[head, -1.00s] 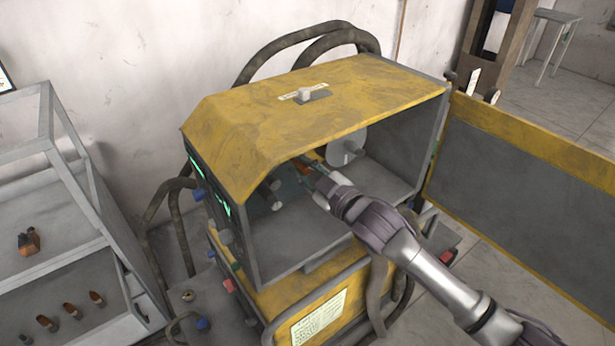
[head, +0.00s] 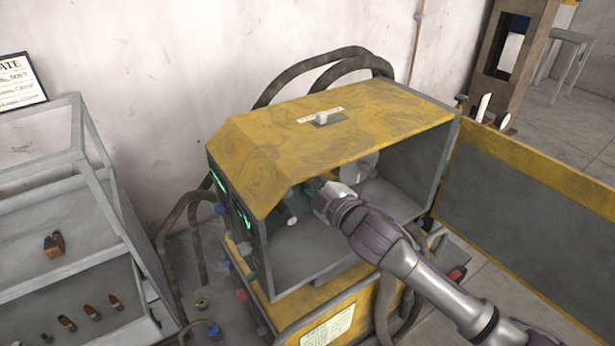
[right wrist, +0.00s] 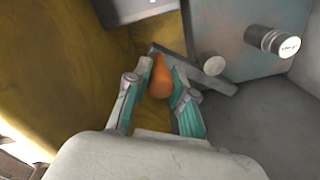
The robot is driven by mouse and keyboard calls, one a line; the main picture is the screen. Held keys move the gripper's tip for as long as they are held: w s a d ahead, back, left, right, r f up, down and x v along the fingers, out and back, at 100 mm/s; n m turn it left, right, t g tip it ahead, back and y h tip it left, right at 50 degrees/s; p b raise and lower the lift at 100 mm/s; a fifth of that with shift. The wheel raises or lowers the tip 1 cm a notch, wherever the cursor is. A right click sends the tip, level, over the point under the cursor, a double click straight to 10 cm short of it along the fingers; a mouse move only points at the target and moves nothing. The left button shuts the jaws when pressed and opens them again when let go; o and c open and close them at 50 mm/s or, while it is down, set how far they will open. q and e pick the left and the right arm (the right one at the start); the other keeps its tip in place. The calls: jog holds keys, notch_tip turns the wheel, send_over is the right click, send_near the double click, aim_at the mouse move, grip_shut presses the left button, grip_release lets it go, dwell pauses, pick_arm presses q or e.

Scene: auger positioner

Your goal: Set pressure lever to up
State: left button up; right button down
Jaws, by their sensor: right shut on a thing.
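The pressure lever (right wrist: 160,78) shows in the right wrist view as an orange handle beside a grey bar inside the yellow machine. My right gripper (right wrist: 162,92) has its two fingers on either side of the orange handle and is shut on it. In the head view my right gripper (head: 318,187) reaches into the machine's open compartment, under the roof's front edge. The lever is hidden there by the gripper and the roof. My left gripper is in neither current view.
The yellow machine (head: 330,125) has a roof close above my right arm and an open door (head: 540,205) on the right. A dark cylinder (head: 287,207) and a pale disc (head: 362,165) are inside. A grey shelf (head: 100,190) stands at left.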

jog(key=shift+r, duration=0.1)
jog(key=c, duration=1)
grip_release()
pick_arm(q)
jog(key=shift+s, duration=0.35)
pick_arm(e)
jog(key=shift+o, duration=0.2)
jog(key=v, duration=1.2)
